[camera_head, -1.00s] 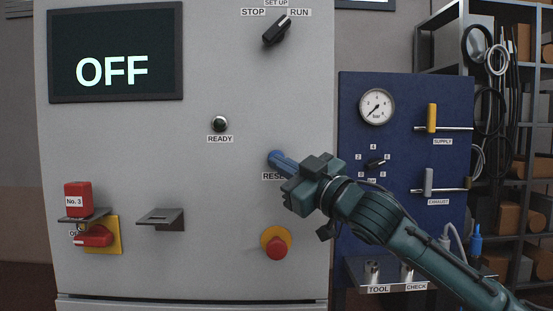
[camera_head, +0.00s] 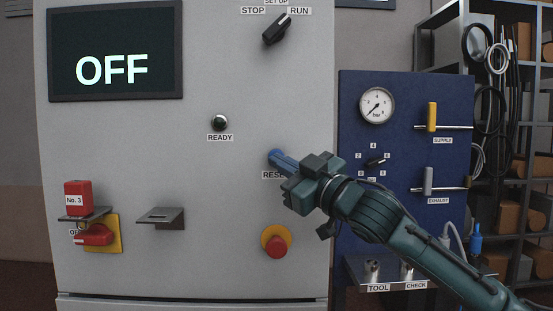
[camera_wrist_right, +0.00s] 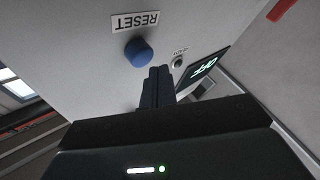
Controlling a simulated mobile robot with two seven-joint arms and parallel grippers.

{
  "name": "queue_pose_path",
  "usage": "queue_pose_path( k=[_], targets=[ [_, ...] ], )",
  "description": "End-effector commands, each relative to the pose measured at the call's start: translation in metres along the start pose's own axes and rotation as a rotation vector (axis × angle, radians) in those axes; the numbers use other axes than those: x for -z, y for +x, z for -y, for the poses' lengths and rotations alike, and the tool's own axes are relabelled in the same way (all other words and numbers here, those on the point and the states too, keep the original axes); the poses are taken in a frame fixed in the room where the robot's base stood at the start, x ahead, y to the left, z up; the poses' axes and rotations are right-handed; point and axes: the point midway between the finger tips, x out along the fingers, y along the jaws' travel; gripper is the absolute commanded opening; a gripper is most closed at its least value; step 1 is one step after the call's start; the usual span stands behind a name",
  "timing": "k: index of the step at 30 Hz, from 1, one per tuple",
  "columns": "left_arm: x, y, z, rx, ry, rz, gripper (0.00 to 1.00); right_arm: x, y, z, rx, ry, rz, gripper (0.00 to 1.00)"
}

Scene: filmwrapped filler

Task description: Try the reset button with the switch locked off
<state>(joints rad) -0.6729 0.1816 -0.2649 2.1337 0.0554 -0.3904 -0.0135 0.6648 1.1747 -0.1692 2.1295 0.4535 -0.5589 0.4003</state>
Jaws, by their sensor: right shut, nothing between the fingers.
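The blue reset button (camera_head: 273,155) is on the grey cabinet front above its RESET label, partly covered by my right gripper (camera_head: 281,161). In the right wrist view the blue button (camera_wrist_right: 139,51) shows in full beside the closed fingertips (camera_wrist_right: 158,72). My right gripper is shut and empty, its tips at or very near the button; I cannot tell if they touch. The red switch handle (camera_head: 95,236) sits on a yellow plate (camera_head: 117,246) at the lower left. A red padlock-like block marked No. 3 (camera_head: 76,198) stands at the bracket just above it. My left gripper is out of view.
The display (camera_head: 115,58) reads OFF. The READY lamp (camera_head: 219,124) is dark. A selector knob (camera_head: 277,30) is above, and a red emergency button (camera_head: 276,247) is below my gripper. An empty bracket (camera_head: 162,217) is left of it. A blue gauge panel (camera_head: 395,125) stands to the right.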

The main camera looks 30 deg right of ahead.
Motion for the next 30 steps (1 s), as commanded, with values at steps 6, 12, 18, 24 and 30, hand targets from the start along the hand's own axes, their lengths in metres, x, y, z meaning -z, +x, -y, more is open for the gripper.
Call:
queue_pose_path(
  k=[6,12,18,24,30],
  targets=[
    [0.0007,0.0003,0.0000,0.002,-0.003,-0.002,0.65,0.0000,0.0000,-0.0001,0.000,0.000,0.000,0.00],
    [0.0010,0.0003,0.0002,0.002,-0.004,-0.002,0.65,0.0000,0.0000,-0.0001,0.000,0.000,0.000,0.00],
    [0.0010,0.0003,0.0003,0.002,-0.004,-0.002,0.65,0.0000,0.0000,0.0000,0.000,0.000,0.000,0.00],
    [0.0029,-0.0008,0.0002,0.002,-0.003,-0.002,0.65,-0.0005,0.0017,-0.0014,0.000,0.000,0.000,0.00],
    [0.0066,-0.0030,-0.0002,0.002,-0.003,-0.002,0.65,-0.0042,0.0061,-0.0046,0.000,0.001,0.002,0.00]
  ],
)
